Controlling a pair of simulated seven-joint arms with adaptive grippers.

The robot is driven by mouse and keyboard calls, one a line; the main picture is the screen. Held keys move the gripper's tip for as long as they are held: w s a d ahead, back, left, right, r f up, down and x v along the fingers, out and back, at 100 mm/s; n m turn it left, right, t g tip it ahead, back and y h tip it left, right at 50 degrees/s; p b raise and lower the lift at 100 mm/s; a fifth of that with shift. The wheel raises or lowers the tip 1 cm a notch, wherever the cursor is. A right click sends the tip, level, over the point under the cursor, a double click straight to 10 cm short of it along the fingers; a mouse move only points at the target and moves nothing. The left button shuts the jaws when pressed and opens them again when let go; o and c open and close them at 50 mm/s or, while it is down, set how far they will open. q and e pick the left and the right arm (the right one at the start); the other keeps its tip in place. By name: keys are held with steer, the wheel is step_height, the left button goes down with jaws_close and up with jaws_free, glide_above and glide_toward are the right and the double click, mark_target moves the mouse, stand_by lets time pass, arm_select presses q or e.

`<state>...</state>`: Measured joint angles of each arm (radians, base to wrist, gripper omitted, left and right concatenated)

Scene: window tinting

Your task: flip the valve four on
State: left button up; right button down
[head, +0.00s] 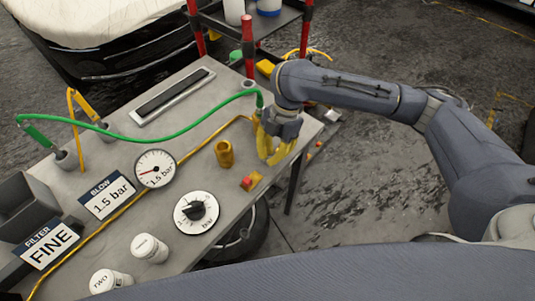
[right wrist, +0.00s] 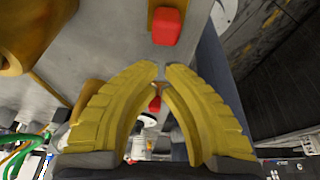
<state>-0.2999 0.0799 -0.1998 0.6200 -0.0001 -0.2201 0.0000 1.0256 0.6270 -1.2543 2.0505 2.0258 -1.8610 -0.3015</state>
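No label reading four is legible. A small yellow fitting with a red block (head: 250,183) sits near the bench's right edge, and its red block (right wrist: 166,26) shows at the top of the right wrist view. Any number on it is not readable. My right gripper (head: 272,160) hangs over the bench's right end, beyond that fitting and apart from it. In the right wrist view its yellow fingers (right wrist: 164,72) bow inward and their tips nearly meet, with nothing seen held. A small red thing shows between the fingers, further off. My left gripper is not in view.
A brass cylinder (head: 224,154) stands left of the gripper. A green hose (head: 190,133) arches across the bench (head: 190,95). A pressure gauge (head: 155,169), a black-knobbed dial (head: 196,212), signs and white cups (head: 149,248) lie to the left and front.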

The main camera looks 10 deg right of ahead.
steer(key=shift+w+d, duration=0.6)
steer(key=shift+d, duration=0.15)
steer(key=shift+w+d, duration=0.55)
steer(key=shift+d, duration=0.2)
steer(key=shift+w+d, duration=0.55)
steer(key=shift+d, duration=0.15)
steer(key=shift+a, duration=0.1)
steer(key=shift+s+a, duration=0.25)
steer(key=shift+s+a+r, duration=0.25)
steer(key=shift+s+a, duration=0.15)
steer(key=shift+a, duration=0.2)
steer(key=shift+s+a+r, duration=0.25)
steer(key=shift+s+a, duration=0.15)
steer(key=shift+a, duration=0.2)
steer(key=v, duration=0.9)
steer(key=shift+d, duration=0.1)
